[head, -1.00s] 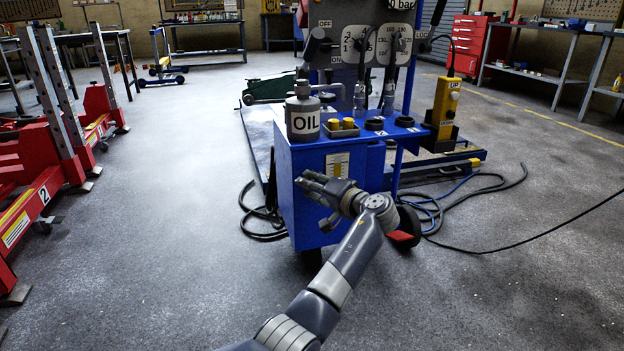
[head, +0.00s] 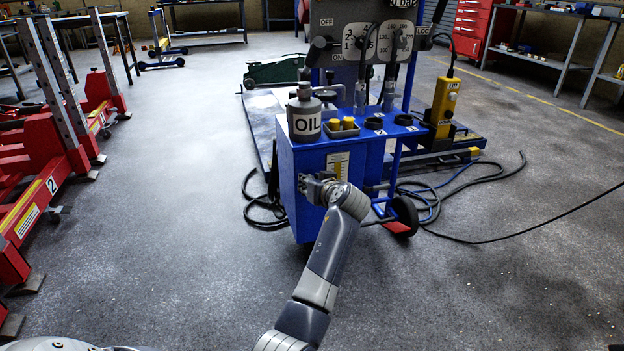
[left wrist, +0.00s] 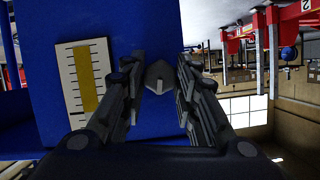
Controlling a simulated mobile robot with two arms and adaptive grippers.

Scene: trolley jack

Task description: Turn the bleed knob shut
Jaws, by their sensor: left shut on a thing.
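The bleed knob (left wrist: 158,82) is a small grey knob with a pale mark on its face. It sits on the blue front panel of the trolley (head: 300,222), to the right of a yellow sight gauge (left wrist: 86,82) in the left wrist view. My left gripper (head: 312,186) is at this panel, and in the left wrist view its two fingers (left wrist: 158,72) stand on either side of the knob, shut on it. In the head view the gripper hides the knob. My right gripper is in neither view.
A grey oil bottle (head: 304,116) and a small tray with yellow caps (head: 341,128) stand on the trolley top. Hoses (head: 455,188) lie on the floor. Red lifts (head: 50,175) stand at the left; floor between is clear.

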